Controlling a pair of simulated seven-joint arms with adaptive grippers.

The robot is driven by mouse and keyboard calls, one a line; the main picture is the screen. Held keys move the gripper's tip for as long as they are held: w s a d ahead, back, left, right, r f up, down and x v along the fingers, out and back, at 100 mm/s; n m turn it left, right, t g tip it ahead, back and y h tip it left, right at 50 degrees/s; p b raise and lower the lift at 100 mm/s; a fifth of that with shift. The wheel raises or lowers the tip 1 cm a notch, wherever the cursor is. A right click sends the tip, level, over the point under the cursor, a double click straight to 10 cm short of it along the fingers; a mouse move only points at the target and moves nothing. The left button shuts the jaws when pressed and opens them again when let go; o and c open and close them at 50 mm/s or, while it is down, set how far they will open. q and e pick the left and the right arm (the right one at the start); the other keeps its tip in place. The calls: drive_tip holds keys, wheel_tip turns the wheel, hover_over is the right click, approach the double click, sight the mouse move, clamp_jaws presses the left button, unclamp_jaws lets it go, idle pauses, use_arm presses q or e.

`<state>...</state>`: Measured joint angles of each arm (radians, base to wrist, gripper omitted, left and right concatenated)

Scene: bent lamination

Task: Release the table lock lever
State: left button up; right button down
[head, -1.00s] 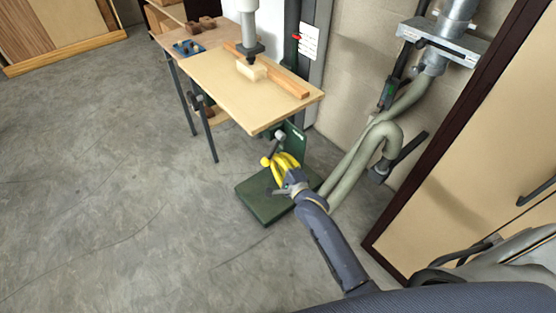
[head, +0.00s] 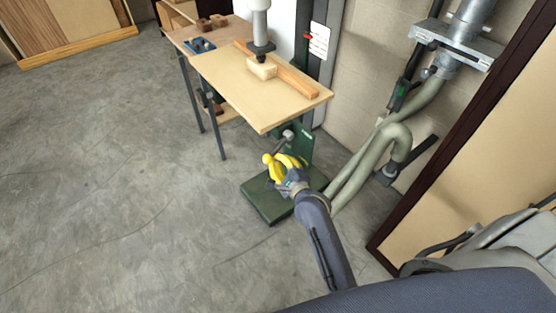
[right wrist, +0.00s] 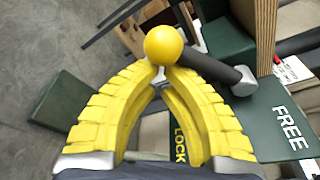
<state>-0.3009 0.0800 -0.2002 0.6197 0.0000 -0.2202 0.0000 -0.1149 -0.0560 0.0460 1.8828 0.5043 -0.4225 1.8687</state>
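The lock lever has a yellow ball knob (right wrist: 164,46) on a dark grey shaft (right wrist: 214,72). The knob also shows in the head view (head: 267,158), under the tilted wooden table (head: 250,90). My right gripper (right wrist: 160,72), with yellow fingers, is at the knob. Its fingertips come together right beside the ball, which partly hides them; whether they touch it is unclear. The fingers bow apart lower down with nothing visible held between them. The word LOCK (right wrist: 180,145) shows between the fingers, and FREE (right wrist: 289,128) stands to the right on the green plate. My left gripper is out of view.
A green base (head: 268,203) stands on the floor below the table. A wooden block (head: 262,68) and a long wooden strip (head: 285,72) lie on the table under the spindle. Grey hoses (head: 368,160) hang to the right. Open floor lies to the left.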

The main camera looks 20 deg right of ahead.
drive_tip(key=shift+s+a+r, duration=0.25)
drive_tip(key=shift+a+r, duration=0.65)
drive_tip(key=shift+a, duration=0.05)
drive_tip(key=shift+s, duration=0.1)
drive_tip(key=s+d+r, duration=0.1)
drive_tip(key=s+r, duration=0.1)
drive_tip(key=s, duration=0.7)
drive_tip(key=shift+s+d, duration=0.2)
drive_tip(key=shift+s, duration=0.15)
idle(0.4)
